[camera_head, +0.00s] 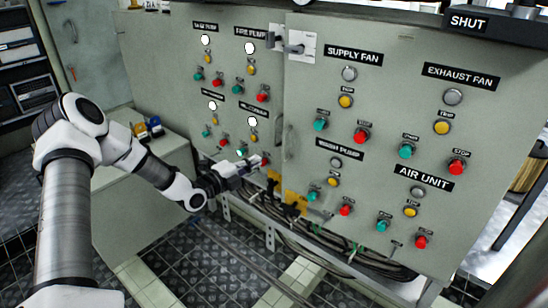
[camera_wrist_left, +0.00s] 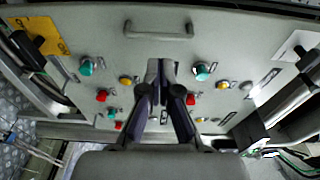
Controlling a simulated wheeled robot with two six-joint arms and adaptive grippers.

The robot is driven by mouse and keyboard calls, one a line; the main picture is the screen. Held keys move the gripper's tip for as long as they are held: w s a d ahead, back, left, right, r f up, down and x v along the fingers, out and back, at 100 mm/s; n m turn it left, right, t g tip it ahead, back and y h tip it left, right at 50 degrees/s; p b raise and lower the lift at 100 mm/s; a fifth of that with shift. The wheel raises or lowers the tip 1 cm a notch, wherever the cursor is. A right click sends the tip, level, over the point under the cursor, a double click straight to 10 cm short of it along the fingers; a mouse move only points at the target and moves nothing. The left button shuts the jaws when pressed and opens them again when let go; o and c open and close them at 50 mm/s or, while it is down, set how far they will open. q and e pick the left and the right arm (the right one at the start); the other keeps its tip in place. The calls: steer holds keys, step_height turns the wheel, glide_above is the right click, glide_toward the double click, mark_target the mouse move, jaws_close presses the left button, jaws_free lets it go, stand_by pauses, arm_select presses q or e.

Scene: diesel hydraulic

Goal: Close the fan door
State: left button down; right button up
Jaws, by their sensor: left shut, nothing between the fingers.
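The fan door (camera_head: 395,120) is the grey-green panel on the right in the head view, with SUPPLY FAN and EXHAUST FAN labels, lamps and buttons. How far it stands from its frame I cannot tell. My left gripper (camera_head: 262,160) is shut and empty, in front of the lower right part of the neighbouring left panel (camera_head: 222,110), close to the fan door's left edge. In the left wrist view the shut fingers (camera_wrist_left: 161,66) point at a panel with buttons, below a grey bar handle (camera_wrist_left: 160,34). My right gripper is not in view.
A white-plated latch (camera_head: 299,46) and a yellow-plated latch (camera_head: 291,198) sit near the seam between the panels. Cables (camera_head: 330,245) run beneath the panels. A low grey cabinet (camera_head: 145,195) stands at left. Tiled floor is open in front.

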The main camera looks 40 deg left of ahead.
arm_select(q)
steer(key=w+d+b, duration=0.1)
steer(key=w+d, duration=0.1)
steer(key=w, duration=0.7)
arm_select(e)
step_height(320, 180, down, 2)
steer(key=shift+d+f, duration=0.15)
arm_select(q)
steer(key=shift+r, duration=0.1)
